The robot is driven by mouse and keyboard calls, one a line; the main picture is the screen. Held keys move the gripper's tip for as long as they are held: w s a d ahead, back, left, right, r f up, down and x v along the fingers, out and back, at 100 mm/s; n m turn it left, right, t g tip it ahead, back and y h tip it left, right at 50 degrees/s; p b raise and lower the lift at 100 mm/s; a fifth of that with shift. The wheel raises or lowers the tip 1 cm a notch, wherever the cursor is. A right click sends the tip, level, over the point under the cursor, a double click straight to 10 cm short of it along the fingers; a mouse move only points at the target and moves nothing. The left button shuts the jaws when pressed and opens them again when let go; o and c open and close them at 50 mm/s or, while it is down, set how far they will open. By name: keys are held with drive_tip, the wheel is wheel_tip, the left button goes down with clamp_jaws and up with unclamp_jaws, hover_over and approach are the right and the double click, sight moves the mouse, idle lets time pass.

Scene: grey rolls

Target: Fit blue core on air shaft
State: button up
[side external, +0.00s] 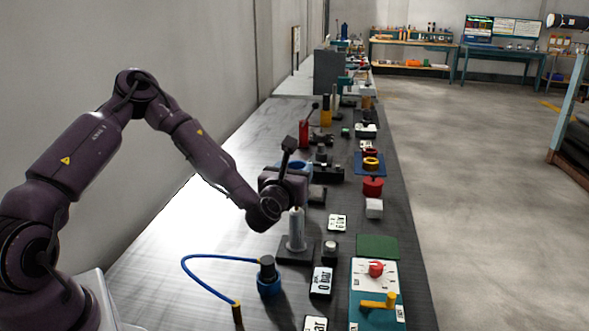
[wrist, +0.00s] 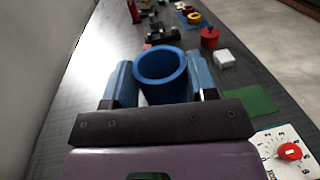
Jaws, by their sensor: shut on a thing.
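The blue core (wrist: 160,83) is a hollow ring-shaped tube, gripped by its sides between the blue finger pads of my gripper (wrist: 161,72) in the wrist view. In the side view my gripper (side external: 299,172) is partly hidden by my own wrist, and a bit of blue shows beside it. The air shaft (side external: 296,231) is a pale grey upright post on a dark square base (side external: 295,251), in front of my gripper in the side view. The core is apart from the shaft. The shaft cannot be made out in the wrist view.
A blue hose (side external: 205,257) curves to a blue-and-black fitting (side external: 269,280) near the shaft. A panel with a red knob (side external: 376,268) and yellow lever (side external: 379,302) lies front right. A "0 bar" display (side external: 321,281) stands close by. Several small items line the bench behind.

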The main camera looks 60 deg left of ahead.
sight(295, 214)
drive_tip(key=shift+f, duration=0.45)
drive_tip(key=shift+f, duration=0.2)
drive_tip(key=shift+f, duration=0.55)
drive_tip(key=shift+f, duration=0.1)
drive_tip(key=shift+f, duration=1.65)
drive_tip(key=shift+f, duration=0.2)
drive_tip(key=shift+f, duration=0.9)
drive_tip(key=shift+f, duration=0.25)
